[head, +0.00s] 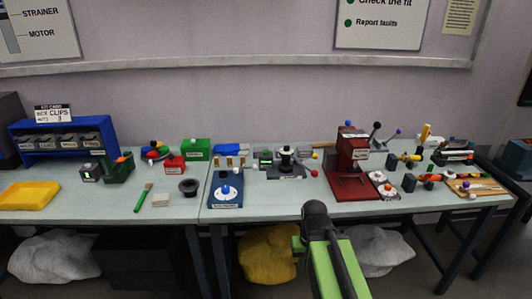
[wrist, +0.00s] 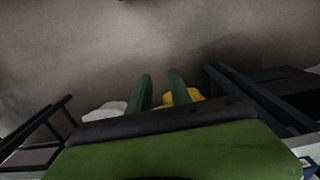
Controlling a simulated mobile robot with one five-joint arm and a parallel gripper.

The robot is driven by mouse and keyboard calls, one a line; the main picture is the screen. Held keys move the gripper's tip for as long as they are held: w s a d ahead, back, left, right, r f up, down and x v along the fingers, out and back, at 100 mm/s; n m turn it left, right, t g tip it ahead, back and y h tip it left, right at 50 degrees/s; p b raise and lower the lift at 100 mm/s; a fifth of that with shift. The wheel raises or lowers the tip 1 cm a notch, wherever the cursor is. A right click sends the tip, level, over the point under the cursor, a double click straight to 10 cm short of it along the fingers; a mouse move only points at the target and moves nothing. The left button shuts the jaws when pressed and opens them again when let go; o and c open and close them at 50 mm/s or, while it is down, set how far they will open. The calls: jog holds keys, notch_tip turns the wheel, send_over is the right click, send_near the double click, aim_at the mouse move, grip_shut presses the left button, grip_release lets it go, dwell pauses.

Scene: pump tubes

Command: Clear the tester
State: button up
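Labels on the bench are too small to read, so I cannot be sure which device is the tester. In the head view my green arm rises at the bottom centre and hides part of the front edge.
A dark red press (head: 352,165) stands right of centre, and a blue fixture (head: 226,192) left of it. A yellow tray (head: 29,195) and blue rack (head: 62,139) are at the left. Coloured parts crowd the right. Yellow (head: 268,257) and white (head: 385,252) bags lie below.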

grip_shut()
dwell(1.4)
